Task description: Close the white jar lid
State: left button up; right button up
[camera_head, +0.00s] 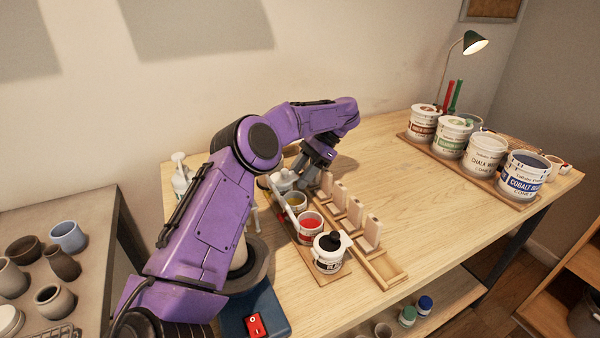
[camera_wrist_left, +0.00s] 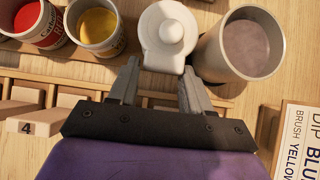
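The white jar lid (camera_wrist_left: 165,28) is round with a knob in the middle and a tab on the side facing my left gripper. In the wrist view it covers the jar from above; I cannot tell whether it is fully seated. In the head view the white jar (camera_head: 284,181) stands at the back of a row of small jars, partly hidden by my arm. My left gripper (camera_wrist_left: 161,76) is open and empty, its two fingers apart just in front of the lid's tab. It also shows in the head view (camera_head: 306,172). My right gripper is not in view.
Open jars of yellow (camera_head: 296,199) and red (camera_head: 310,223) glaze and a black-lidded jar (camera_head: 329,254) share the row. A grey cup (camera_wrist_left: 243,46) stands close beside the white jar. Wooden number holders (camera_head: 354,214) line the right side. The table's middle is clear.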

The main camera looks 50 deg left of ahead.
aim_at(293, 176)
pick_arm(q)
jog(key=o, duration=0.3)
jog(key=shift+d+f, duration=0.1)
jog(key=shift+f, duration=0.15)
jog(key=shift+w, duration=0.2)
jog(key=shift+s+r, duration=0.1)
jog(key=shift+r, duration=0.35)
notch_tip(293, 176, up, 3)
jog(key=shift+s+d+f, duration=0.1)
jog(key=shift+d, duration=0.05)
jog(key=s+d+r+b, duration=0.3)
jog(key=s+d+r, duration=0.6)
jog(key=shift+s+r, duration=0.15)
jog(key=shift+s, duration=0.25)
jog(key=shift+s, duration=0.1)
